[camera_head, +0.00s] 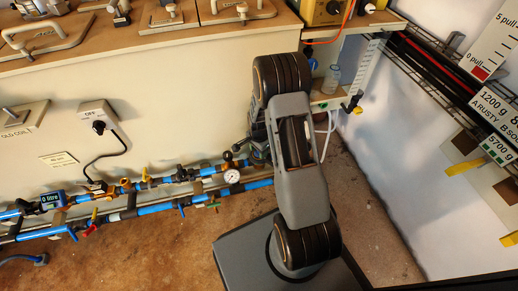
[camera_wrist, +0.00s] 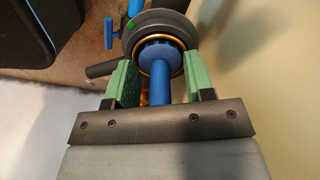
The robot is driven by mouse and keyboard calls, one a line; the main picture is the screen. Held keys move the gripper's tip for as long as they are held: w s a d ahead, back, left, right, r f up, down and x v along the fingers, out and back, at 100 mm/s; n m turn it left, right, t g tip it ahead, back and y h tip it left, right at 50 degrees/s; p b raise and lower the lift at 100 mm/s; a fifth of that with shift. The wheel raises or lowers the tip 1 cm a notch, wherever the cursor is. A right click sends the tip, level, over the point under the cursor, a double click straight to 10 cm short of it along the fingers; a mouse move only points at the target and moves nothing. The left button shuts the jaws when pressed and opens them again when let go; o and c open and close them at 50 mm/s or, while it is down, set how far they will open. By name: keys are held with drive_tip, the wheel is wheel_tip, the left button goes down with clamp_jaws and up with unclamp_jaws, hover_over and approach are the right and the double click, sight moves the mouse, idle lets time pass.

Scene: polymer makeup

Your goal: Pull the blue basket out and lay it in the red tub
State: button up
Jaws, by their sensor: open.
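A blue part (camera_wrist: 160,88), which looks like the basket's stem and round end, sits in a gold ring inside a dark round housing (camera_wrist: 133,35) in the wrist view. My gripper (camera_wrist: 163,77) is open, with one green finger on each side of the blue stem. A gap shows on the left; I cannot tell whether the right finger touches anything. How deep the basket sits is hidden. In the head view my arm covers most of the gripper and the basket. No red tub shows in either view.
Blue pipes (camera_head: 152,207) with several valves and a pressure gauge (camera_head: 232,176) run along the bench's foot. A small dark handle sticks out left of the housing in the wrist view. A pale wall (camera_wrist: 260,90) stands close on the right. Brown floor lies below the pipes.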

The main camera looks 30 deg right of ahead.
drive_tip(key=shift+c, duration=0.2)
clamp_jaws()
drive_tip(key=shift+r+p, duration=0.6)
drive_tip(key=shift+r, duration=0.15)
idle(0.6)
drive_tip(key=shift+r+p, duration=2.45)
drive_tip(key=shift+r, duration=0.6)
